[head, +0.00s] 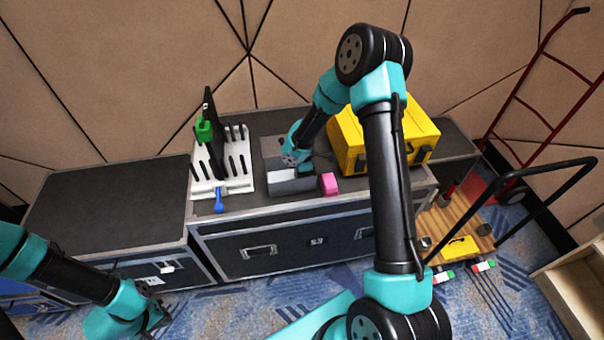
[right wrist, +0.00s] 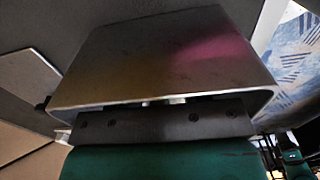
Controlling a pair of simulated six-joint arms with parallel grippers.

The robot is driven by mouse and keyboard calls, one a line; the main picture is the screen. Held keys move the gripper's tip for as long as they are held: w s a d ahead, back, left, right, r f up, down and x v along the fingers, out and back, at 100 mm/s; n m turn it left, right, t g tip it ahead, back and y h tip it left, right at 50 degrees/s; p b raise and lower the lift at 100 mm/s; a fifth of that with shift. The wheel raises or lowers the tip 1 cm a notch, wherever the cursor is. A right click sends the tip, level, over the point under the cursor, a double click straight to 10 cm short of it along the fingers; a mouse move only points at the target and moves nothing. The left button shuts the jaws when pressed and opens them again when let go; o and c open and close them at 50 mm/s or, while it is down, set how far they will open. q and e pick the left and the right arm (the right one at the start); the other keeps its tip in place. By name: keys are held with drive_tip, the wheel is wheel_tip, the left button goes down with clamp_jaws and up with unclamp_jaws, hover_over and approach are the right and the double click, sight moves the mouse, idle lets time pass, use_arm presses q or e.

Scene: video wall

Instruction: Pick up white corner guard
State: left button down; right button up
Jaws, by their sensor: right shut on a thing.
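The corner guard (head: 284,176), a pale grey-white bent piece, is at the front middle of the dark case top. In the right wrist view the bent plate (right wrist: 165,60) fills the middle, looks shiny grey and carries a pink tint. My right gripper (head: 299,166) is shut on it from above; its fingertips are mostly hidden by the plate and the arm. I cannot tell whether the guard still touches the surface. My left gripper (head: 155,316) is low at the left, in front of the cases and away from the guard; its jaw opening is unclear.
A pink block (head: 329,184) is just right of the guard. A white slotted rack (head: 238,185) with green and blue-handled tools stands left. A yellow case (head: 415,133) is behind right. A red hand truck (head: 525,85) and wooden cart (head: 462,222) stand at right. The left case top (head: 110,205) is clear.

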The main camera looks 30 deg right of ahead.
drive_tip(key=shift+c, duration=0.6)
wheel_tip(320, 180, up, 10)
drive_tip(key=shift+r, duration=0.1)
idle(0.8)
drive_tip(key=shift+w+a+r+m, duration=0.2)
drive_tip(key=shift+a+r+m, duration=0.05)
drive_tip(key=shift+a+m, duration=0.3)
drive_tip(key=w+a+r+m, duration=0.2)
drive_tip(key=a+r+m, duration=0.7)
drive_tip(key=a+m, duration=0.4)
drive_tip(key=shift+m, duration=1.75)
